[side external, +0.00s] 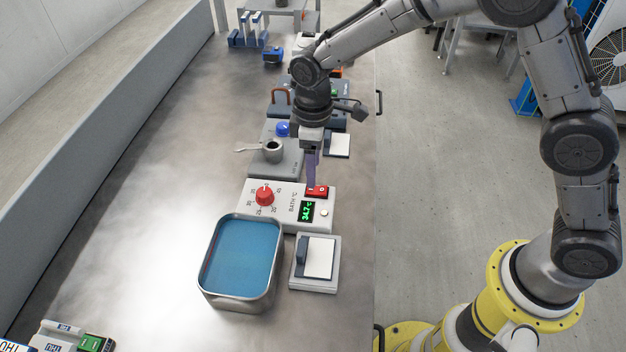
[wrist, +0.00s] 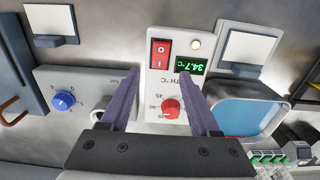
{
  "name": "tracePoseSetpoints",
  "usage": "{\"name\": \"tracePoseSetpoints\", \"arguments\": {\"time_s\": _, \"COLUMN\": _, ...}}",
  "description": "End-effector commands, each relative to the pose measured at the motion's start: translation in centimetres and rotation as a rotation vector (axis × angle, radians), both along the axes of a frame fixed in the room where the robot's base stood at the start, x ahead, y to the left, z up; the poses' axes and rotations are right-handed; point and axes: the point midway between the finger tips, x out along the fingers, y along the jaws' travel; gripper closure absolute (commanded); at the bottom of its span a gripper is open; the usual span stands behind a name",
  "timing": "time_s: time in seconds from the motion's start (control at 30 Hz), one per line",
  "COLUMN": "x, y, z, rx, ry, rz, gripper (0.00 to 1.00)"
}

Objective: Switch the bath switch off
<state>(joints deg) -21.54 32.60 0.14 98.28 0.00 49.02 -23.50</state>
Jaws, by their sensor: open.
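The bath switch is a red rocker (side external: 317,191) on the white bath control box (side external: 246,202). It also shows in the wrist view (wrist: 160,52), with white marks on it; which side is pressed I cannot tell. Beside it a green display (side external: 307,211) is lit at 34.7 °C, with a pale round lamp (wrist: 195,44). My gripper (side external: 311,184) has purple fingers and points down close to the switch. In the wrist view my gripper (wrist: 159,76) is open and empty, its fingers apart, with the switch beyond the tips between them. Contact cannot be told.
A red dial (side external: 265,195) sits on the same box. A metal bath of blue liquid (side external: 241,256) stands in front. A grey station with a blue knob (wrist: 63,102) and a cup (side external: 272,150) is behind. White-plated pads (side external: 319,257) line the right.

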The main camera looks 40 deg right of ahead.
Motion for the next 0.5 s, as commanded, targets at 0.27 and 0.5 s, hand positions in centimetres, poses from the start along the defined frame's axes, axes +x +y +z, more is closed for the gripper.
{"name": "tracePoseSetpoints", "arguments": {"time_s": 0.27, "x": 0.0, "y": 0.0, "z": -4.1, "rx": -0.001, "ry": 0.002, "rz": 0.0, "gripper": 0.38}}
{"name": "tracePoseSetpoints", "arguments": {"time_s": 0.5, "x": 0.0, "y": 0.0, "z": -5.1, "rx": 0.001, "ry": -0.001, "rz": 0.0, "gripper": 0.38}}
